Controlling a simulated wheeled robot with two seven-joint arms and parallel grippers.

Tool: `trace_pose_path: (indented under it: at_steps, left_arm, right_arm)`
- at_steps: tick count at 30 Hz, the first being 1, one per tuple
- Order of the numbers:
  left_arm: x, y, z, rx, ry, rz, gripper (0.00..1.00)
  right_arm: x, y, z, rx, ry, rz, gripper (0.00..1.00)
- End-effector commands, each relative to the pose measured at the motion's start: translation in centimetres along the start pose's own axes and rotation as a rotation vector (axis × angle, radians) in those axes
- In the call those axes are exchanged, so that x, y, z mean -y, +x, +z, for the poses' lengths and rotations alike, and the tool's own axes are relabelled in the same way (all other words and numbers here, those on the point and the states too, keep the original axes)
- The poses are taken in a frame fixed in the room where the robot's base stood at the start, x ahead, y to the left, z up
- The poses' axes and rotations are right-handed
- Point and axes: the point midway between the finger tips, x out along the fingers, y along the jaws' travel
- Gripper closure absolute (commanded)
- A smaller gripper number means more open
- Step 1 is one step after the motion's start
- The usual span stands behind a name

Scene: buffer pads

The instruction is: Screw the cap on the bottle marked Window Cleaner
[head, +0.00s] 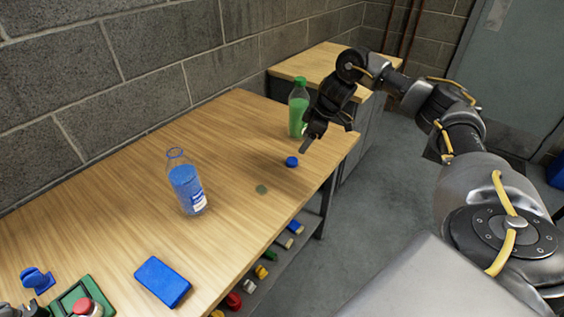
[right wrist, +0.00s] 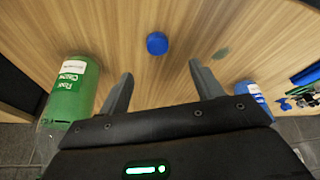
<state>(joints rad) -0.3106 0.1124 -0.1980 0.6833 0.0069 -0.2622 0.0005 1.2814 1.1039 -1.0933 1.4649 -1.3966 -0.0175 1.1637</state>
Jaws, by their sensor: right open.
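A loose blue cap (head: 291,161) lies on the wooden table, near its right edge. In the right wrist view the cap (right wrist: 156,43) is just beyond the space between my fingertips. A clear bottle with blue liquid (head: 186,188) stands open-topped on the table; its white label is too small to read. It is partly visible in the right wrist view (right wrist: 255,96). A green bottle with a green cap (head: 298,108) stands farther back; its label seems to read Floor Cleaner (right wrist: 72,88). My right gripper (head: 322,136) is open and empty above the table, near the cap.
A greenish round patch (head: 261,189) is on the table (head: 120,190). A blue block (head: 163,282), a blue object (head: 37,280) and a green tray (head: 72,296) are at front left. Several coloured items sit on a lower shelf. Table around the cap is clear.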

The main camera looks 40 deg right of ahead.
Motion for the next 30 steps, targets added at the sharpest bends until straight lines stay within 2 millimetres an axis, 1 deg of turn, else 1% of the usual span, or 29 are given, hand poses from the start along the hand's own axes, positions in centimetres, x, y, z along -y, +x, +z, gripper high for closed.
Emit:
trace_pose_path:
  at_steps: [1,4,13,16,21,24,27,30]
  left_arm:
    - [0.0,0.3,0.4,0.004,0.001,-0.001,0.64]
    - [0.1,0.4,0.7,0.003,0.001,-0.001,0.64]
    - [0.1,0.4,0.7,0.004,0.001,-0.001,0.64]
    - [0.1,0.3,0.7,0.004,0.001,-0.001,0.64]
    - [0.0,0.3,0.7,0.003,0.001,0.000,0.64]
    - [0.0,0.2,0.6,0.003,0.001,0.001,0.64]
    - [-0.1,0.2,0.6,0.002,0.001,0.001,0.64]
    - [-0.1,0.2,0.6,0.002,0.001,0.002,0.64]
  right_arm:
    - [-0.3,-0.5,0.4,0.003,0.021,-0.001,0.35]
    - [-0.5,-0.9,0.8,0.007,0.040,-0.009,0.35]
    - [-0.4,-0.8,0.7,0.007,0.039,-0.009,0.35]
    - [-0.4,0.1,0.7,0.008,0.038,-0.010,0.35]
    - [-0.4,2.8,0.7,0.008,0.039,-0.010,0.35]
    - [-0.4,3.9,0.6,0.007,0.037,-0.009,0.35]
    - [-0.4,4.6,0.7,0.007,0.037,-0.008,0.35]
    - [-0.4,4.7,0.7,0.006,0.037,-0.007,0.35]
